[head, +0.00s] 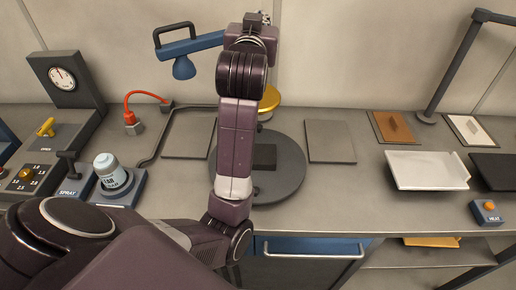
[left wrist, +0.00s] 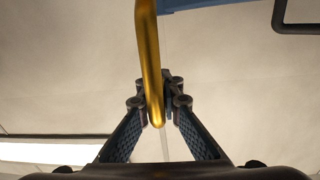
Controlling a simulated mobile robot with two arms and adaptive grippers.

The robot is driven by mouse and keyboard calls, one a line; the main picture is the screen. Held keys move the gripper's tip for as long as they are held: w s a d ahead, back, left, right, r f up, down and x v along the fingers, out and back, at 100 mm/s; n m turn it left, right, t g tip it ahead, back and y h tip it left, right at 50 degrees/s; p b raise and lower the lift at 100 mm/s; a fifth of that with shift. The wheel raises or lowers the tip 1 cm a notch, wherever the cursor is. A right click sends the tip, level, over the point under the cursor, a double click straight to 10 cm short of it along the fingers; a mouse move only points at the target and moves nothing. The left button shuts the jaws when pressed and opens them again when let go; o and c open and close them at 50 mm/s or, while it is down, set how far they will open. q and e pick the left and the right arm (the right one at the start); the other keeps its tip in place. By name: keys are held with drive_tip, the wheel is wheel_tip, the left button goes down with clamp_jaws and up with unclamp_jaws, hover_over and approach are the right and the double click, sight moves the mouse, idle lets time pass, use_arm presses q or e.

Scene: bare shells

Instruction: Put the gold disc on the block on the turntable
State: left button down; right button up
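The gold disc (head: 270,99) shows in the head view beyond the far edge of the turntable, partly hidden behind my left arm. The round dark turntable (head: 284,182) has a dark square block (head: 265,156) at its middle; my arm covers part of the turntable's left side. In the left wrist view my left gripper (left wrist: 160,100) has its fingertips closed on the lower end of the gold disc (left wrist: 149,50), which appears nearly edge-on. In the head view the left fingers are hidden behind the arm. My right gripper is in neither view.
Flat grey plates lie left (head: 190,136) and right (head: 329,141) of the turntable. A blue lamp (head: 185,66) hangs at the back left. A white tray (head: 427,170) and a heat button box (head: 487,212) are at right. A spray can (head: 110,172) stands at left.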

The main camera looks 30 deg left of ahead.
sight(271, 100)
use_arm(q)
drive_tip(key=shift+n+y, duration=0.3)
drive_tip(key=shift+n, duration=0.1)
drive_tip(key=f+b, duration=0.2)
drive_tip(key=f, duration=0.5)
drive_tip(key=f+b, duration=0.1)
drive_tip(key=f, duration=0.6)
drive_tip(key=shift+s+d+f+b, duration=0.1)
drive_tip(key=shift+s+f+b, duration=0.1)
drive_tip(key=shift+f+b, duration=0.2)
wheel_tip(271, 100, down, 5)
drive_tip(key=shift+f, duration=0.1)
drive_tip(key=shift+f, duration=0.15)
drive_tip(key=c, duration=2.1)
unclamp_jaws()
